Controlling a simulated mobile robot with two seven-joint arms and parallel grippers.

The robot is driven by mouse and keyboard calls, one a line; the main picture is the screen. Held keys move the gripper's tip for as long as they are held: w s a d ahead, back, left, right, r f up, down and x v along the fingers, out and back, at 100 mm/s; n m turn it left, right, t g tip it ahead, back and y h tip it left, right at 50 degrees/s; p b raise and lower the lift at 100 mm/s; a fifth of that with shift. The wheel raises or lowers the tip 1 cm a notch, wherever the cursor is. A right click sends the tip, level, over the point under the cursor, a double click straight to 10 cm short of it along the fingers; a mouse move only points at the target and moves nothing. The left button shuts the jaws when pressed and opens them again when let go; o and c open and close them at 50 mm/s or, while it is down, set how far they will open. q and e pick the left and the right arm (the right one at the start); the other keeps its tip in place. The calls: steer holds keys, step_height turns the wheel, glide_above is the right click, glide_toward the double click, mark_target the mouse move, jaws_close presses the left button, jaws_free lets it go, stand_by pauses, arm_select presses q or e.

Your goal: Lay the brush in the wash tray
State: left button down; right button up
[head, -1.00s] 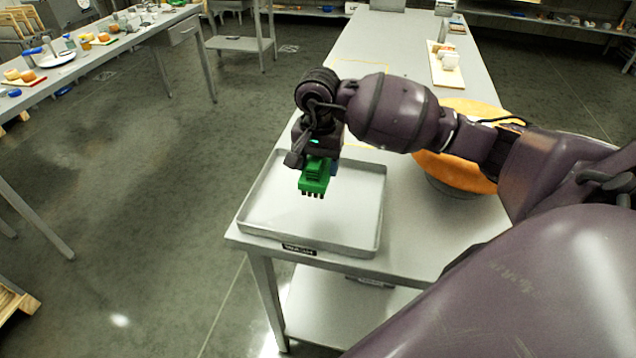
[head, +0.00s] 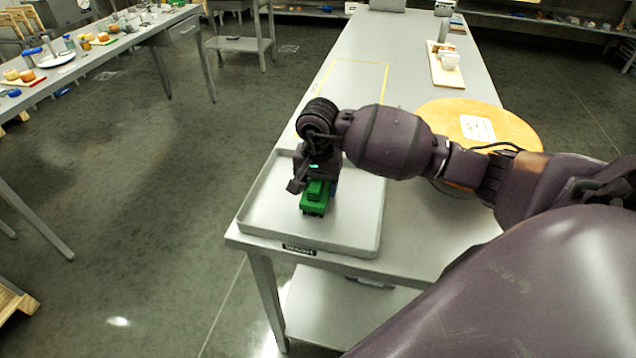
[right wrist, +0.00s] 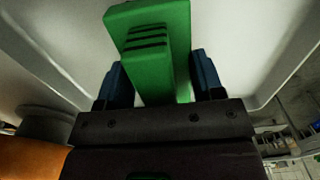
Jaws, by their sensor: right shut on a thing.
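The green brush (head: 314,200) is in my right gripper (head: 318,186), low over the wash tray. In the right wrist view the brush (right wrist: 150,45) stands between the two blue fingers of my right gripper (right wrist: 155,80), which is shut on it. The wash tray (head: 362,246) is a shallow grey tray with a raised rim at the near end of the table, with a dark label on the table edge before it. I cannot tell whether the brush touches the tray floor. My left gripper is not in view.
A large orange cheese wheel (head: 510,128) with a white label sits right of the tray, partly behind my right arm. A yellow outlined area (head: 358,76) lies behind the tray. A board (head: 446,70) with white pieces is farther back. A side table (head: 120,38) stands at left.

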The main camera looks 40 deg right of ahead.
steer(key=o, duration=0.8)
steer(key=shift+o, duration=0.5)
steer(key=shift+r, duration=0.3)
step_height(320, 180, up, 11)
steer(key=shift+f, duration=0.15)
steer(key=shift+r, duration=0.45)
steer(key=shift+s+f, duration=0.1)
